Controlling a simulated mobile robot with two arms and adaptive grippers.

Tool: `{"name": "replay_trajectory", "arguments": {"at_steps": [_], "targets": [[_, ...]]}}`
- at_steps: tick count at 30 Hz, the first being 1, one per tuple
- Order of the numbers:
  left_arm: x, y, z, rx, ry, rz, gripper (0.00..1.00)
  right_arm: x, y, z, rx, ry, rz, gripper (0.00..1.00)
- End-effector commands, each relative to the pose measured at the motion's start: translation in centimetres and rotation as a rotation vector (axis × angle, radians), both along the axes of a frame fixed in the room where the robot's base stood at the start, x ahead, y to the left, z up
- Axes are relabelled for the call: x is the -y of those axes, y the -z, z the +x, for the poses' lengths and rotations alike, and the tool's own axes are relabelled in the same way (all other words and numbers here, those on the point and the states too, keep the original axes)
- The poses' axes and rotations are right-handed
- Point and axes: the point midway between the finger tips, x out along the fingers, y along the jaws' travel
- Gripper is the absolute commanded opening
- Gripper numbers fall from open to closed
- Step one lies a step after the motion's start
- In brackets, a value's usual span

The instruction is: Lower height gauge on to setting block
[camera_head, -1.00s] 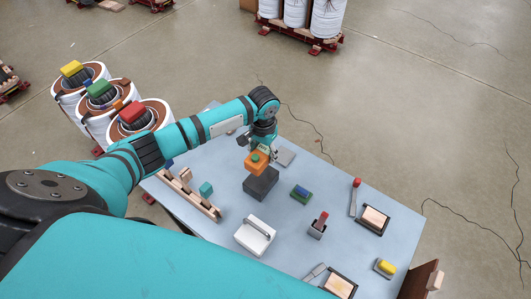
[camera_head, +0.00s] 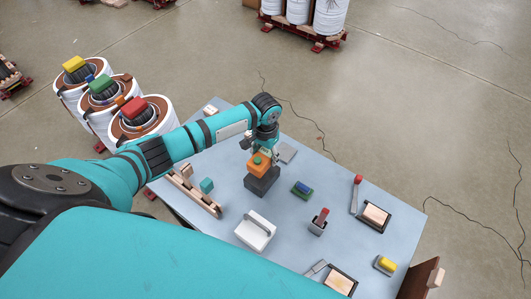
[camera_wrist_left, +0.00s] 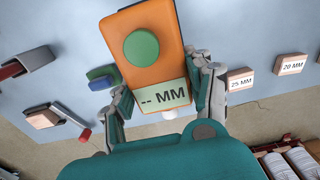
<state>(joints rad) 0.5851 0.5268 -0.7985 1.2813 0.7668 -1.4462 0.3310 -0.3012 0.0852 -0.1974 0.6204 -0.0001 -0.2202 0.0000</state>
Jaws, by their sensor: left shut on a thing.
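The height gauge is an orange block (camera_head: 259,165) with a green round button. In the left wrist view the gauge (camera_wrist_left: 133,22) fills the upper middle and its pale label reads "-- MM". My left gripper (camera_head: 262,149) is shut on it, with one finger on each side in the left wrist view (camera_wrist_left: 160,92). The dark grey setting block (camera_head: 264,187) stands on the table directly below the gauge. I cannot tell whether the gauge touches its top. The setting block is hidden in the left wrist view. My right gripper is not in view.
On the blue-grey table (camera_head: 330,245) stand a green-and-blue block (camera_head: 302,189), a white handled case (camera_head: 255,232), a red-topped holder (camera_head: 319,222) and a wooden rack (camera_head: 196,194). Blocks marked 25 MM (camera_wrist_left: 240,80) and 20 MM (camera_wrist_left: 291,64) show in the left wrist view.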

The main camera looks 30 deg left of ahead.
Motion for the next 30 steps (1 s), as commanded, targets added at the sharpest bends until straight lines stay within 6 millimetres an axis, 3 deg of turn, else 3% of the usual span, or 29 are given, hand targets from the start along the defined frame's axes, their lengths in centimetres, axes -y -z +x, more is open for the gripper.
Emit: {"name": "replay_trajectory", "arguments": {"at_steps": [12,30], "targets": [[0.00,-0.21,0.07,0.002,-0.001,0.000,0.00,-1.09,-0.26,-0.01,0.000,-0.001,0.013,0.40],[0.00,-0.13,0.05,0.002,0.000,0.000,0.00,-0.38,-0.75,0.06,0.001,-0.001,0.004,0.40]]}}
